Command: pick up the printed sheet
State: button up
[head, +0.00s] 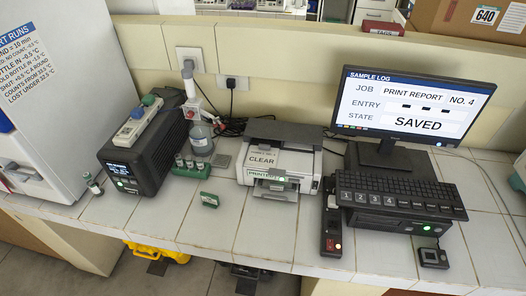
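The printer (308,166) stands on the tiled bench in the middle of the head view, a white box with a dark top. A pale panel or card reading "CLEAR" (263,159) lies on its upper front; I cannot tell whether it is paper or part of the printer. Below it are a small grey output slot (270,184) and a green-lettered label with a green light. No separate printed sheet can be made out clearly. My gripper is not in this view.
The monitor (415,101) shows "SAVED" and "PRINT REPORT NO. 4". A keyboard (400,191) on a black box and a power strip (332,228) are right of the printer.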

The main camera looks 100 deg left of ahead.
aim_at(263, 156)
jog(key=u, duration=0.05)
jog(key=k, duration=2.3)
jog(key=u, duration=1.15)
jog(key=i, duration=0.55)
jog(key=u, duration=0.1)
